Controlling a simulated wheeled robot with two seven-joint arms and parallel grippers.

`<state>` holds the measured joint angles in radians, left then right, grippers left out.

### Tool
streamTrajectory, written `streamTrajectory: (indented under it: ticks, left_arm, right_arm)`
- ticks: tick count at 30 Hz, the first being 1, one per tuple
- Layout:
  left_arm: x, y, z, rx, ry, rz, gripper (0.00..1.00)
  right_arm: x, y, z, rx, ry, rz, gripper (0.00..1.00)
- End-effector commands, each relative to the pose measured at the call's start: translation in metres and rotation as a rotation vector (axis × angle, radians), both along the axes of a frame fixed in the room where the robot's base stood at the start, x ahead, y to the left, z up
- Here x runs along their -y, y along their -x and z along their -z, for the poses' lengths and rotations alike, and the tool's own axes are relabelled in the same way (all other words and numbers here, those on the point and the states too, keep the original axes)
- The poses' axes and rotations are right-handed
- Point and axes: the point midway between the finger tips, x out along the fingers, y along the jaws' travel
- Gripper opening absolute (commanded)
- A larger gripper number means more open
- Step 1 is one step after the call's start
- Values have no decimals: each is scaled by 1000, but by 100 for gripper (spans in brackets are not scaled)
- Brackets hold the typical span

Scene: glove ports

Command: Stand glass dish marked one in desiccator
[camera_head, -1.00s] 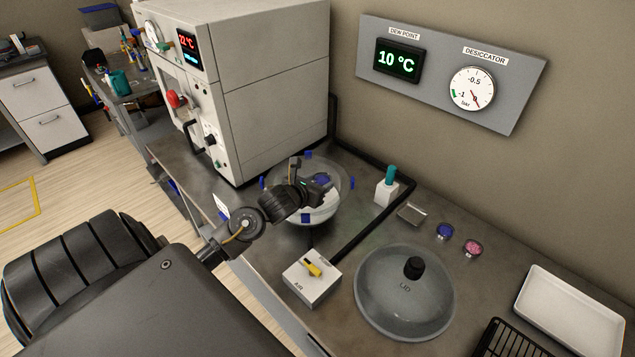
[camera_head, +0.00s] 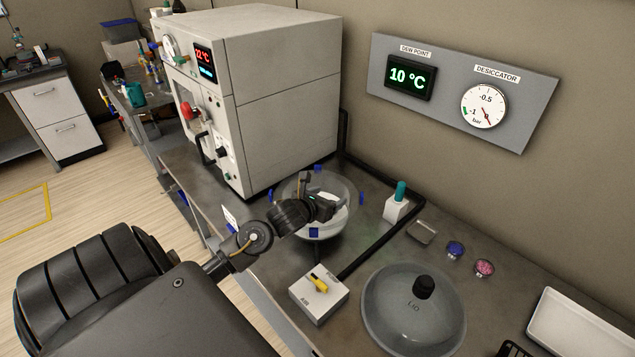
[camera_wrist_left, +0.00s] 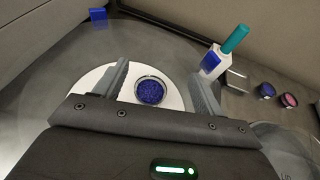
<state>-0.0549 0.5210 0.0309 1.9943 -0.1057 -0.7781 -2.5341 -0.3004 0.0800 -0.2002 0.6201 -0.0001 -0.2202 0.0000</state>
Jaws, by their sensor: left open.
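The desiccator's round glass bowl (camera_head: 348,218) stands open on the bench, with a white plate (camera_wrist_left: 92,80) inside. My left gripper (camera_head: 326,206) is over the bowl, coming in from the left. In the left wrist view its fingers (camera_wrist_left: 160,90) are apart. A small round glass dish with dark blue beads (camera_wrist_left: 150,92) appears upright on the plate between them, with a gap on each side. I cannot read a number on it. The gripper hides this dish in the head view. The clear lid (camera_head: 395,322) with a black knob lies on the bench. My right gripper is out of view.
A dish of blue beads (camera_head: 455,249), a dish of pink beads (camera_head: 484,268) and a metal tray (camera_head: 421,232) sit at the right. A teal-topped bottle (camera_head: 397,205), black piping and a yellow-handled valve box (camera_head: 319,298) surround the bowl. A large cabinet (camera_head: 285,100) stands behind.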

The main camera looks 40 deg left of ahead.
Motion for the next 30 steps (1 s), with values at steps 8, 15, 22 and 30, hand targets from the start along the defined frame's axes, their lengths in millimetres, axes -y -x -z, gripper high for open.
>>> streamTrajectory:
  ticks: [8, 15, 22, 30]
  left_arm:
    - [9, 41, -12, -22, -4, 12, 70]
    - [15, 86, -36, -14, -3, 9, 70]
    - [17, 109, -48, -9, 0, 4, 70]
    - [17, 112, -51, -8, 0, 4, 70]
  right_arm:
    - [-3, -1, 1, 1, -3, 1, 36]
    - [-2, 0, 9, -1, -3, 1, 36]
    - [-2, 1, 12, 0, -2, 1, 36]
    - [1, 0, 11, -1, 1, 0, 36]
